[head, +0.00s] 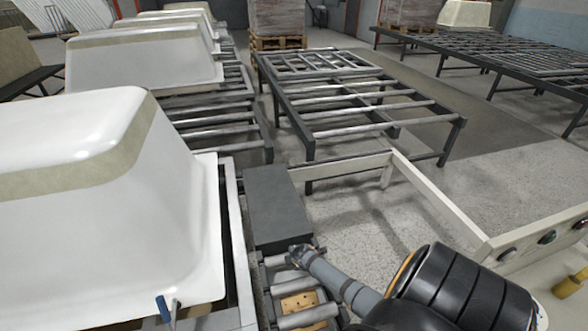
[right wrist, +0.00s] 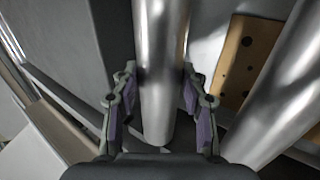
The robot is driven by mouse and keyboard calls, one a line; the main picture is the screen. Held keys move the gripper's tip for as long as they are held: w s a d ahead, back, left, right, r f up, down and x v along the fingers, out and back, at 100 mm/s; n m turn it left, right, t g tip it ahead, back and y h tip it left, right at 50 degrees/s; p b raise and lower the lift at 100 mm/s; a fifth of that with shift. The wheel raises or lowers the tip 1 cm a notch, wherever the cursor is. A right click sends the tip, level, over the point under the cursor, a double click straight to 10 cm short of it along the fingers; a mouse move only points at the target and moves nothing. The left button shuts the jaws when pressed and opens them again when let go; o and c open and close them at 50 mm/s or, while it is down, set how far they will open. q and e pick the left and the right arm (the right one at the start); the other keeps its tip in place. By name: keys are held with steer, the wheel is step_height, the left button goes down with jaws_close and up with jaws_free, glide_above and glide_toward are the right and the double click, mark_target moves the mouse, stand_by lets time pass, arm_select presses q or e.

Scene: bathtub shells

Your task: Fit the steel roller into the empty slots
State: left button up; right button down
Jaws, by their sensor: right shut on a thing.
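The steel roller (right wrist: 162,35) is a shiny cylinder running through the middle of the right wrist view, its near end pointing down the picture. My right gripper (right wrist: 160,88) has a finger on each side of it and is shut on it close to that end. In the head view the right gripper (head: 300,255) is low over a short roller frame. Another steel roller (right wrist: 275,95) lies to the right in the wrist view. The slots cannot be made out, and whether the held roller's ends sit in them cannot be told. My left gripper is out of view.
A wooden plate with holes (head: 299,302) lies among the frame's rollers. A dark grey block (head: 277,205) stands just beyond. A white tub shell (head: 110,220) is close at left. A cream rail (head: 435,205) and button panel (head: 545,240) are at right.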

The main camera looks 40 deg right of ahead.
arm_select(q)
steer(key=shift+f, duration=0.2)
arm_select(e)
steer(key=shift+f, duration=0.25)
steer(key=c, duration=0.6)
jaws_free()
steer(key=shift+r, duration=0.1)
steer(key=shift+c, duration=0.2)
